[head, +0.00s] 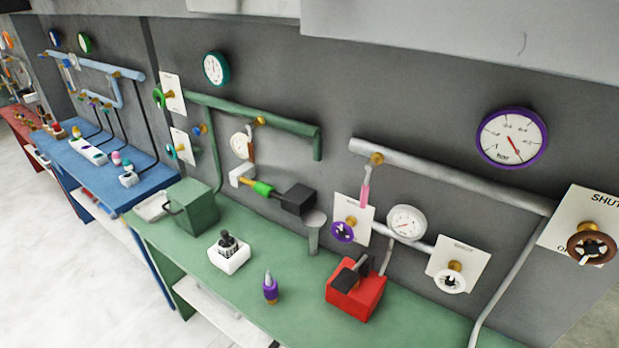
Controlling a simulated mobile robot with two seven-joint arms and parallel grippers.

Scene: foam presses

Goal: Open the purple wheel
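The purple wheel (342,232) is a small handwheel on a brass stem, mounted on a white plate (354,209) on the grey wall, a little right of centre in the head view. It sits above the green bench, left of a white-faced gauge. Its turned position is too small to read. Neither of my grippers shows in this view.
Below the wheel, the green bench (300,290) carries a red box (355,298) with a black lever, a purple bottle (270,288) and a white holder (229,254). A white wheel (449,281) and brown wheel (592,248) are to the right. Pale floor (60,250) is open at left.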

